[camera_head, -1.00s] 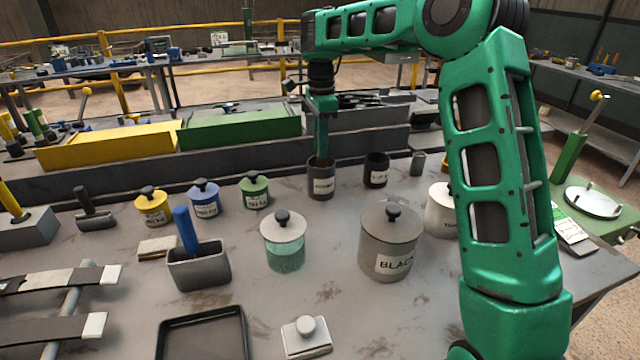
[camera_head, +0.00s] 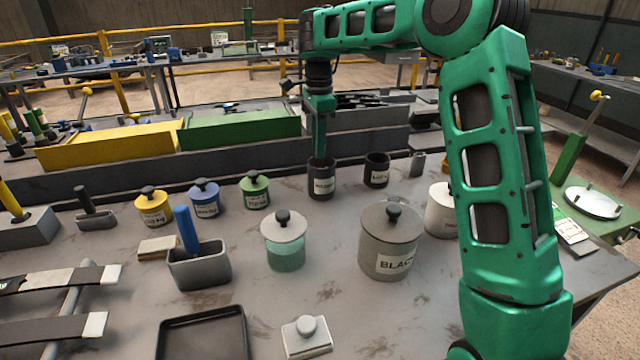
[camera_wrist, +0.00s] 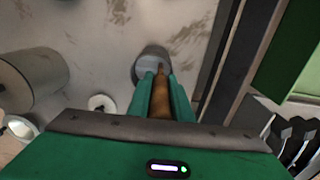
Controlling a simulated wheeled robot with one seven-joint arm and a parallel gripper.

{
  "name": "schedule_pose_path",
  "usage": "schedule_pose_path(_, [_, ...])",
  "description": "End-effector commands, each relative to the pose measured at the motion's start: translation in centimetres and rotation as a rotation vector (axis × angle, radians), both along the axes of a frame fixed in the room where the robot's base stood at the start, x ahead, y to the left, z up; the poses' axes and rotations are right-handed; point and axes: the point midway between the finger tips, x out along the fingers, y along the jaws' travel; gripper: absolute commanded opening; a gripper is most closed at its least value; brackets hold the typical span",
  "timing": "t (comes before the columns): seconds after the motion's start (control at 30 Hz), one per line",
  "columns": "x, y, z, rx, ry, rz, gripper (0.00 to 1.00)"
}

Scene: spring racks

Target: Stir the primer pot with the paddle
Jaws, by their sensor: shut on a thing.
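The primer pot (camera_head: 321,184) is a dark grey open cup with a pale label, standing upright on the bench toward the back. In the wrist view its rim (camera_wrist: 139,62) shows around a greyish inside. My gripper (camera_head: 320,152) points down over the pot's mouth. In the wrist view my gripper (camera_wrist: 160,88) is shut on the brown handle of the paddle (camera_wrist: 160,101). The paddle reaches down into the pot; its lower end is hidden. I cannot tell whether it touches the wall.
A similar dark pot (camera_head: 376,169) and a small grey cup (camera_head: 417,164) stand right of the primer pot. A large grey lidded can (camera_head: 390,240) and a glass jar (camera_head: 284,243) stand in front. Yellow (camera_head: 152,208), blue (camera_head: 205,199) and green (camera_head: 254,190) lidded tins stand left.

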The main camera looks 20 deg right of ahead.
Motion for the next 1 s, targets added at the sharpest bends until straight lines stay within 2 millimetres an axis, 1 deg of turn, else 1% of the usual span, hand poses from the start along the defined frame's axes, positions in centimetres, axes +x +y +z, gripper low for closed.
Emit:
schedule_pose_path(0.03, [-0.4, -0.3, 0.0, -0.001, 0.001, -0.004, 0.00])
schedule_pose_path(0.17, [-0.9, -0.3, 0.0, -0.001, 0.001, -0.004, 0.00])
schedule_pose_path(0.53, [-1.0, -0.2, 0.1, -0.001, 0.000, -0.004, 0.00])
schedule_pose_path(1.0, [-1.0, -0.2, 3.2, -0.001, -0.001, -0.003, 0.00])
